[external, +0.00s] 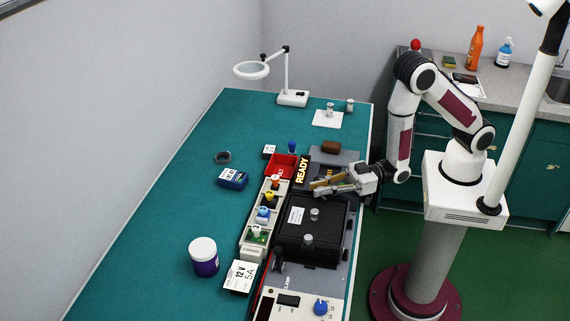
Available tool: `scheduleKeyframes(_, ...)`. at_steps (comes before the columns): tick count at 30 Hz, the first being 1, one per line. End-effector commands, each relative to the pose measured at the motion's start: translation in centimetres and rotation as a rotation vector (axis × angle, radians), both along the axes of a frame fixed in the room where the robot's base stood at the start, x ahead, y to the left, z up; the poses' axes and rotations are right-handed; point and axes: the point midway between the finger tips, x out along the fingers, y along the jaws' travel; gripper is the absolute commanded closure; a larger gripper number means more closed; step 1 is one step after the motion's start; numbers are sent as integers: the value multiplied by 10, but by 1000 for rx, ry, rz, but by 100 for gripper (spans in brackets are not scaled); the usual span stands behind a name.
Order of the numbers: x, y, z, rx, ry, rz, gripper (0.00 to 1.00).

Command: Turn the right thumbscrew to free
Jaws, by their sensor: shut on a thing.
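My gripper (317,187) reaches in from the right, low over the far end of the black box (325,232) on the test station. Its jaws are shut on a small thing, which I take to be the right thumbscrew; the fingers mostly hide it. A brass-coloured strip shows along the fingers. Two silver knobs stand upright on the black box, one near its middle (314,214) and one closer to the camera (308,240). Both are apart from the fingers. I cannot tell how far the held screw is turned.
A lit READY sign (302,170) and a red bin (283,166) stand just left of my gripper. A pale rack (252,250) with coloured parts runs beside the black box. A blue knob (320,307) is at the near end. The left of the green bench is mostly clear.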

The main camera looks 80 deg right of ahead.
Motion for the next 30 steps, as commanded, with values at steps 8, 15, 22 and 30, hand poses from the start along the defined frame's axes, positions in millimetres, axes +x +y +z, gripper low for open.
scheduleKeyframes(8, 0, 0, 0, 0, -2, 3, 100)
scheduleKeyframes(15, 1, 0, 0, 0, -2, 2, 69)
scheduleKeyframes(22, 0, 0, 0, 1, -1, 3, 69)
scheduleKeyframes(30, 0, 0, 3, 1, -1, 3, 69)
